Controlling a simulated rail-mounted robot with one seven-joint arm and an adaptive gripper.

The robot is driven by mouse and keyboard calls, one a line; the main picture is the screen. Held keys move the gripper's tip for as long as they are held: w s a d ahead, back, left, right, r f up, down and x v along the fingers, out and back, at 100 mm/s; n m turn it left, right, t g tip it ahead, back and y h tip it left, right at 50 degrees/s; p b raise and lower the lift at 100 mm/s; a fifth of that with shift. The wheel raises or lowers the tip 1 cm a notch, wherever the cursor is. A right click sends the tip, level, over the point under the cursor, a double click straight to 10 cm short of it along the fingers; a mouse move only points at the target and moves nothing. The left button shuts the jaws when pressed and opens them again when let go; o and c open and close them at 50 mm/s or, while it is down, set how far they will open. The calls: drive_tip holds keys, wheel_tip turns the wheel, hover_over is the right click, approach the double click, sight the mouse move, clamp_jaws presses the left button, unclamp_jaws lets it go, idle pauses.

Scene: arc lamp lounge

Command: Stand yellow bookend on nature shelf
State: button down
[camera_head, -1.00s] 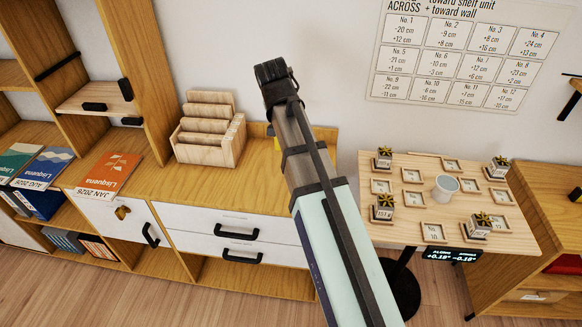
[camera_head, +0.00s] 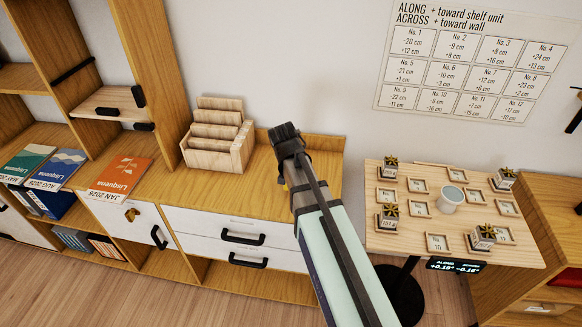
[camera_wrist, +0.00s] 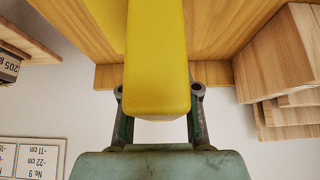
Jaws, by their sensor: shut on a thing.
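In the wrist view my gripper (camera_wrist: 158,92) is shut on the yellow bookend (camera_wrist: 157,60), with a finger on each side of its thick upright part. Another yellow part (camera_wrist: 105,22) shows behind it at the upper left. In the head view my arm hides the gripper and nearly all of the bookend, above the right part of the wooden cabinet top (camera_head: 215,190). Whether the bookend touches the cabinet top, I cannot tell. A shelf unit (camera_head: 150,90) stands at the left; no nature label is readable on it.
A slotted wooden holder (camera_head: 217,140) stands on the cabinet, left of my gripper. Magazines, one orange (camera_head: 122,175), lie at the left. A small table (camera_head: 400,238) with a cup (camera_head: 451,198) and several small blocks stands at the right. The cabinet top before the holder is clear.

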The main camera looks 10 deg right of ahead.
drive_tip(key=shift+f+p, duration=0.35)
drive_tip(key=shift+f, duration=1.45)
drive_tip(key=shift+f, duration=0.15)
drive_tip(key=c, duration=0.8)
unclamp_jaws()
drive_tip(key=shift+c, duration=0.2)
drive_tip(key=shift+r, duration=0.2)
drive_tip(key=b+v, duration=0.2)
drive_tip(key=v, duration=0.9)
drive_tip(key=shift+f, duration=0.1)
drive_tip(key=shift+o, duration=0.4)
drive_tip(key=shift+s+r, duration=0.25)
drive_tip(key=shift+r, duration=0.15)
